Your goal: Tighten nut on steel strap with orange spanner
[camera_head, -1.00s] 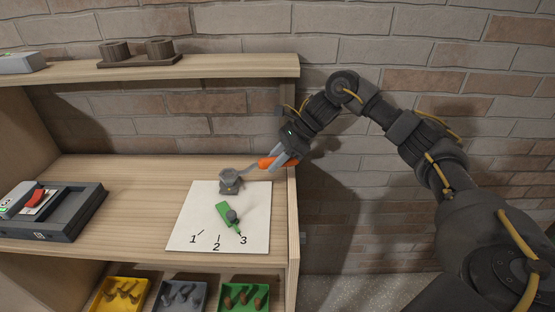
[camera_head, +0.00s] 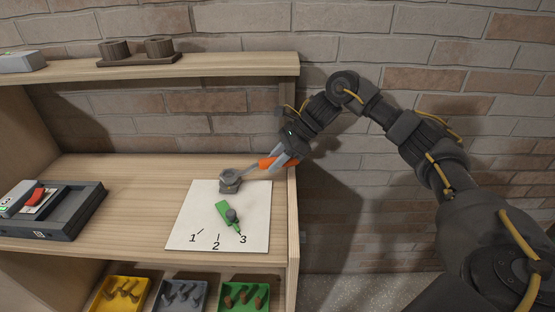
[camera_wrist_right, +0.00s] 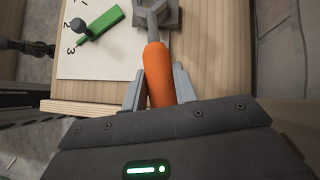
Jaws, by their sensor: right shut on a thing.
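My right gripper (camera_head: 283,159) is shut on the orange handle (camera_head: 266,163) of the spanner, at the right end of the shelf. The spanner's grey shaft points left, and its head lies at a small grey metal block (camera_head: 230,187) on the back edge of the white card. The right wrist view shows the orange handle (camera_wrist_right: 158,72) between the two fingers (camera_wrist_right: 158,90). The nut and strap cannot be told apart clearly from the spanner head, so I cannot tell how the head sits on the nut. My left gripper is out of view.
The white card (camera_head: 188,225) bears marks 1, 2 and 3 and a green pointer piece (camera_head: 223,211) aimed near 3. A dark tray (camera_head: 70,222) stands at left. Yellow, grey and green bins (camera_head: 262,297) sit below. A brick wall is behind.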

